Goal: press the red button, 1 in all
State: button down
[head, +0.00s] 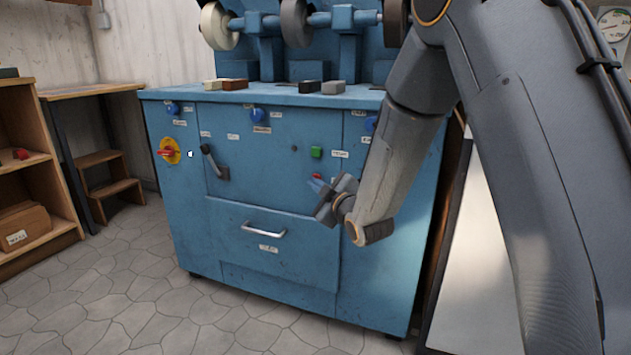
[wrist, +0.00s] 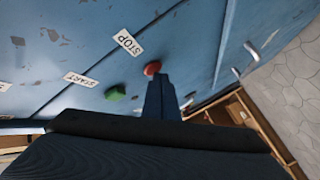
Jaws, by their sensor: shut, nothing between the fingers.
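The red button (head: 317,176) is on the blue machine's front, below the green button (head: 316,152). In the wrist view the red button (wrist: 152,68) is beside a STOP label (wrist: 128,42), and the green button (wrist: 116,92) is near a START label (wrist: 81,80). My gripper (head: 316,186) is shut and empty, with its tips just at the red button in the head view. In the wrist view my gripper's fingers (wrist: 161,84) point up to the red button and end right beside its lower edge. I cannot tell whether they touch it.
The blue machine (head: 262,276) has a lever (head: 214,163), a yellow-and-red switch (head: 169,151) and a drawer handle (head: 263,230). Grinding wheels (head: 219,26) and small blocks are on top. A wooden shelf (head: 40,170) stands left. The stone floor (head: 95,290) is clear at front left.

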dwell(0.4)
jog(key=shift+s+a, duration=0.3)
jog(key=shift+s, duration=0.5)
jog(key=shift+p, duration=0.3)
jog(key=shift+s+a+p, duration=0.2)
jog(key=shift+s+a, duration=0.1)
jog(key=shift+s, duration=0.5)
jog(key=shift+s+a+p, duration=0.25)
jog(key=shift+s, duration=0.5)
jog(key=shift+s+a+p, duration=0.2)
jog(key=shift+s+a, duration=0.1)
jog(key=shift+s, duration=0.5)
